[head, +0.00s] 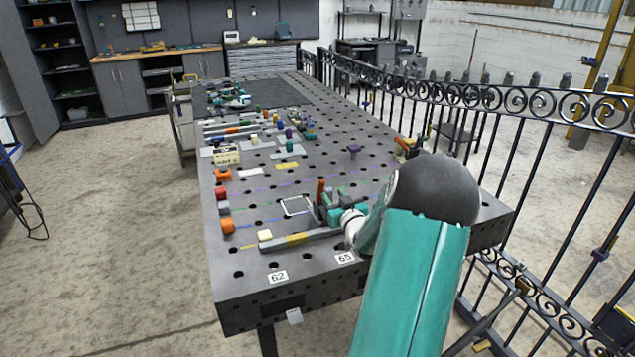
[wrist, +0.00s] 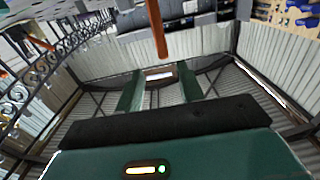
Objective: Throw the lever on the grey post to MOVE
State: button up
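An orange-red lever handle (head: 320,188) stands upright near the right front part of the perforated table in the head view. In the wrist view an orange rod (wrist: 157,28), likely the same handle, comes down from the top edge to just beyond my fingers. The grey post is not clearly made out, and no MOVE mark is readable. My gripper (head: 333,214) is right beside the handle in the head view, partly hidden by my arm. In the wrist view my gripper (wrist: 159,88) has its two green fingers apart, with nothing seen held between them.
The dark table (head: 250,285) carries a grey and yellow bar (head: 300,239), a white-framed plate (head: 296,206) and orange blocks (head: 228,226) along its left edge. Several small parts stand farther back. A black scroll fence (head: 490,95) runs along the right. Floor at left is open.

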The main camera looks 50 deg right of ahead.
aim_at(323, 184)
jog(key=x, duration=0.9)
jog(key=shift+w, duration=0.45)
grip_shut()
